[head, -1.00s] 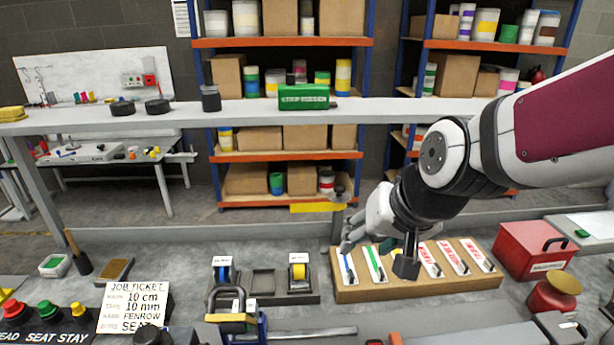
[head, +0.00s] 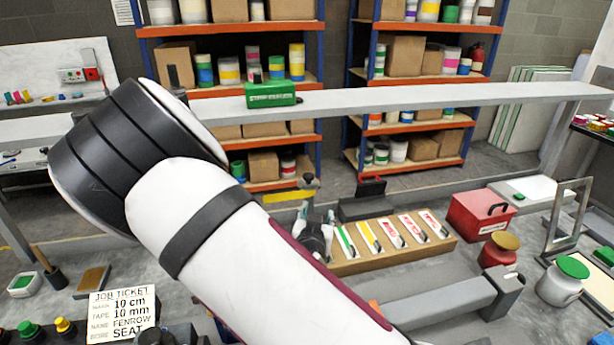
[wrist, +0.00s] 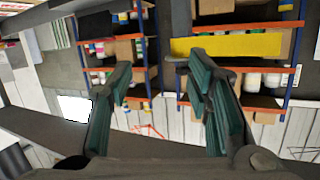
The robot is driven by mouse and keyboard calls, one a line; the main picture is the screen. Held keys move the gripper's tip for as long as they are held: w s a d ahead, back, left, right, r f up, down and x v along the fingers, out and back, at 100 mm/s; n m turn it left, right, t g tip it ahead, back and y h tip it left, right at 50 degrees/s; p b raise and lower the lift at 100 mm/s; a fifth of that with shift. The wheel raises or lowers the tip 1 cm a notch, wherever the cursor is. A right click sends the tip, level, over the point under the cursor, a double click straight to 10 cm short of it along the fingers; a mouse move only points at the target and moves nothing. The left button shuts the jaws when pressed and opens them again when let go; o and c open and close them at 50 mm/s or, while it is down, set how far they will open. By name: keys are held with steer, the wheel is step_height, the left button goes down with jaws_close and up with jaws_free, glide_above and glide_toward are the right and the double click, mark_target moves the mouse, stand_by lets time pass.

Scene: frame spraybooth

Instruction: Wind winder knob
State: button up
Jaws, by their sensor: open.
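A yellow bar (head: 288,197) with a small dark knob-like piece (head: 309,182) at its right end stands behind the bench. I cannot tell for sure that this piece is the winder knob. My gripper (head: 316,213) is just below and in front of it, partly hidden by my forearm. In the wrist view my gripper (wrist: 163,60) has its two green-padded fingers spread wide with nothing between them. The yellow bar (wrist: 225,46) shows there past the right fingertip. The gap between bar and fingers is hard to judge. No knob shows clearly in the wrist view.
A wooden rack (head: 390,250) with labelled slots lies right of my gripper. A red box (head: 480,213) and a red jar (head: 498,250) stand further right. A raised grey rail (head: 400,100) with a green box (head: 272,94) crosses behind. My arm hides the bench's middle left.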

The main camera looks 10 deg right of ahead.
mark_target(309, 179)
steer(key=w+r+t, duration=0.1)
steer(key=w, duration=0.3)
steer(key=w+n+t, duration=0.1)
steer(key=w, duration=0.4)
steer(key=w+d+r+n+t, duration=0.1)
steer(key=w, duration=0.3)
steer(key=shift+w+d+r+y, duration=0.1)
steer(key=shift+w+r+y, duration=0.1)
steer(key=shift+r+y, duration=0.2)
jaws_close()
